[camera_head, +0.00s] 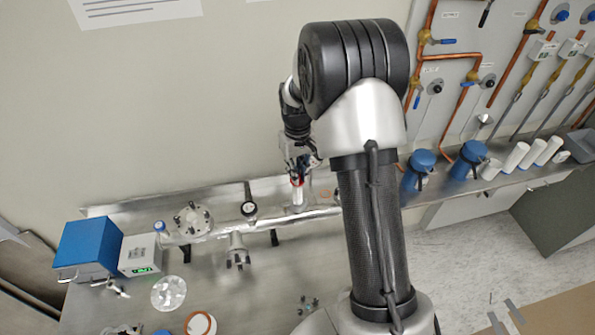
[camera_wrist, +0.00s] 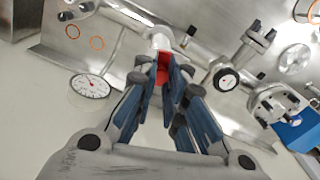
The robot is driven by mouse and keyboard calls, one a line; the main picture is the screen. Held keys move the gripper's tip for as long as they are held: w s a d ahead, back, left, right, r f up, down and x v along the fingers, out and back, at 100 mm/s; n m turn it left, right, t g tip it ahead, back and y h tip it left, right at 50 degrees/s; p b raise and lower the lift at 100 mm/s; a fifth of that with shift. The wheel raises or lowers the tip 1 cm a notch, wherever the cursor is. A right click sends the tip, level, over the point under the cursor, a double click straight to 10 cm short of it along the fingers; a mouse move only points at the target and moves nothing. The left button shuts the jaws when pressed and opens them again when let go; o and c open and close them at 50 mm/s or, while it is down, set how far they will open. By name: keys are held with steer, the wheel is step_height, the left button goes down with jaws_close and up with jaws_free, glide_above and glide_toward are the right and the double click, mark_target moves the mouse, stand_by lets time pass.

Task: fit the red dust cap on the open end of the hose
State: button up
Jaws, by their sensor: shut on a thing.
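My gripper (camera_head: 298,168) reaches down over the back of the steel bench. In the wrist view its blue-padded fingers (camera_wrist: 163,85) are shut on the red dust cap (camera_wrist: 163,68). In the head view only a thin red edge of the cap (camera_head: 298,183) shows below the fingers. The pale end of the hose (camera_wrist: 161,38) lies just beyond the cap, in line with it. It also shows in the head view as a short light cylinder (camera_head: 298,197) right under the cap. I cannot tell whether the cap touches the hose end or sits on it.
A steel pipe assembly (camera_head: 222,228) with a domed flanged part (camera_head: 193,220) runs along the bench. A round gauge (camera_wrist: 90,86) is near the fingers. A blue box (camera_head: 88,248) and a white display unit (camera_head: 140,257) stand left. Blue containers (camera_head: 420,165) stand right. Orange rings lie nearby.

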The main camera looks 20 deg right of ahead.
steer(key=shift+f+b, duration=0.4)
steer(key=shift+f, duration=0.2)
stand_by(0.6)
steer(key=o, duration=0.8)
step_height(320, 180, up, 12)
stand_by(0.6)
stand_by(0.5)
